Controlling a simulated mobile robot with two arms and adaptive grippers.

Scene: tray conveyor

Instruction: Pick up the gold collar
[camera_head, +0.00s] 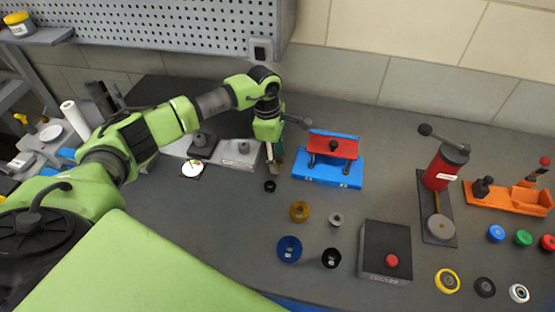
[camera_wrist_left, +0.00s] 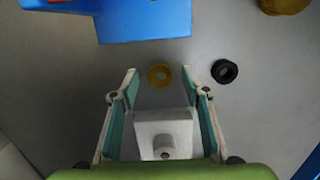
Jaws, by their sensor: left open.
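In the left wrist view a small gold collar (camera_wrist_left: 160,76) lies flat on the grey table, a ring with a hole in its middle. My left gripper (camera_wrist_left: 160,72) is open, its two fingertips apart on either side of the collar in that view. I cannot tell how high the tips are above the table. In the head view my left gripper (camera_head: 271,166) points down at the table left of the blue stand, and it largely hides the spot where the collar lies. My right gripper is not in view.
A small black ring (camera_wrist_left: 225,71) lies close beside the gold collar. The blue stand (camera_head: 325,176) with a red top is just right of the gripper. A larger gold ring (camera_head: 299,211), a blue ring (camera_head: 289,249) and a box with a red button (camera_head: 385,250) are nearer the front.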

